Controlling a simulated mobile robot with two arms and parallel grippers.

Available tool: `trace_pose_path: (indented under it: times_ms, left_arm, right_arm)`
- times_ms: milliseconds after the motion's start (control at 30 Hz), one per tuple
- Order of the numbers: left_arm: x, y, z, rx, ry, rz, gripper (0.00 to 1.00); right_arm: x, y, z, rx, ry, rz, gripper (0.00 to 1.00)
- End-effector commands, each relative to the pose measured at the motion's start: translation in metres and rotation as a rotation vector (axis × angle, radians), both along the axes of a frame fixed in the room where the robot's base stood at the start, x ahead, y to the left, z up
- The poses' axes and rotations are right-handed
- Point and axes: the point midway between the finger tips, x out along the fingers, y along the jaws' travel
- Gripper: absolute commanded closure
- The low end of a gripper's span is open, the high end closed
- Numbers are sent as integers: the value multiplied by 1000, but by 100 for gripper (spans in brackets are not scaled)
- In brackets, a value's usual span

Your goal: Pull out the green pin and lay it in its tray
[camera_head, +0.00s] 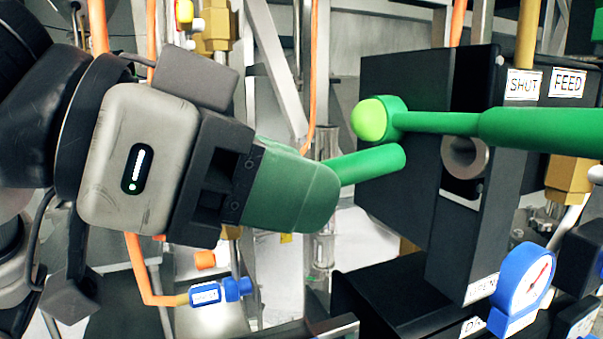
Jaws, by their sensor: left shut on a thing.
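My left gripper (318,188) comes in from the left, with dull green fingers shut on the green pin (372,164). The pin is a smooth green rod that sticks out of the fingertips to the right and slightly up. Its rounded free end shows, apart from the metal-rimmed hole (464,157) in the black block to the right. The rest of the pin is hidden in the fingers. No tray can be made out for certain. My right gripper is not in view.
A green lever (530,130) with a lime knob (370,120) crosses in front of the black block (410,75), just above the pin's end. A blue gauge (522,285) stands lower right. Orange pipes and a blue valve (236,288) are below the gripper.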

Motion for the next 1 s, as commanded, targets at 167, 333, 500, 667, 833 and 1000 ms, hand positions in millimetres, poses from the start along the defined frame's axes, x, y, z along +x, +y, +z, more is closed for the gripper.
trace_pose_path:
  times_ms: [167, 333, 500, 667, 833, 1000]
  left_arm:
    - [-3, 11, 1, -2, 0, 1, 90]
    - [-7, 20, 1, -2, -1, 2, 90]
    - [-10, 30, 0, -1, 0, 2, 90]
    - [-14, 39, 0, -1, -1, 1, 90]
    - [-16, 44, 0, -1, -1, 1, 90]
    - [-16, 44, 0, 0, 0, 0, 90]
  right_arm:
    - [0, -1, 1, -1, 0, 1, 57]
    - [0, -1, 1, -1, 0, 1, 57]
    - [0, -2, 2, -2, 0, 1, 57]
    - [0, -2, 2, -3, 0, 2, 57]
    - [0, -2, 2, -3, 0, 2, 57]
    - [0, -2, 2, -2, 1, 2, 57]
